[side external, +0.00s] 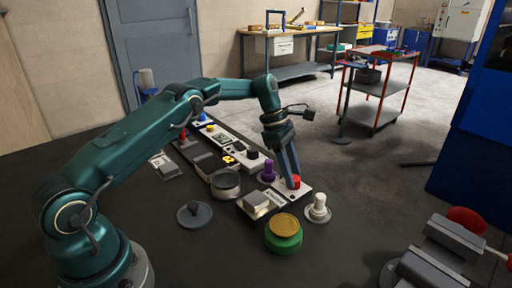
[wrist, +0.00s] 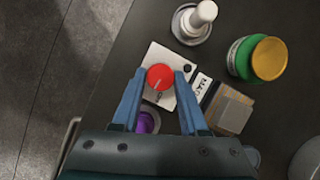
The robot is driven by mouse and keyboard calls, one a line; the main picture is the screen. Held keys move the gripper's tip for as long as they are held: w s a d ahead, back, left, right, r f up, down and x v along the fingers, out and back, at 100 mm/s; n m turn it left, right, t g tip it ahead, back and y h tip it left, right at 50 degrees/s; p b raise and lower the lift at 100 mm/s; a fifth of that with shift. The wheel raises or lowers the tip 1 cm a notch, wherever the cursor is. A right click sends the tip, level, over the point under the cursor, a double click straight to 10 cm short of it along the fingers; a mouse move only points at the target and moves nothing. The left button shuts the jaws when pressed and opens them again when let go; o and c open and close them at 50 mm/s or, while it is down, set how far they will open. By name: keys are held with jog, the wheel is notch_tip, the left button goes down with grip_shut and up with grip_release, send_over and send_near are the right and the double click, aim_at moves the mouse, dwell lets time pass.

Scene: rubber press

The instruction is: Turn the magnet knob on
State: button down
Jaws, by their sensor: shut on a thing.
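The red magnet knob (wrist: 159,77) sits on a light plate (wrist: 158,52) with a small dark button beside it. A dark pointer mark shows on the knob's face. My gripper (wrist: 159,80) has its two blue fingers on either side of the knob and is shut on it. In the side external view my gripper (side external: 291,182) reaches down to the red knob (side external: 295,182), which is partly hidden by the fingers. A label reading "MAG" (wrist: 201,85) and a grey block (wrist: 230,110) are right of the knob in the wrist view.
A white-topped post (side external: 318,206), a green jar with a gold lid (side external: 284,232) and a purple knob (side external: 268,172) stand close by. A round metal pot (side external: 226,182) and a grey lidded disc (side external: 194,213) are further left. A vise (side external: 440,255) is at lower right.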

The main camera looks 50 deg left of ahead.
jog(key=shift+m, duration=0.4)
dwell(0.5)
jog(key=shift+c, duration=2.2)
grip_release()
jog(key=shift+n, duration=0.3)
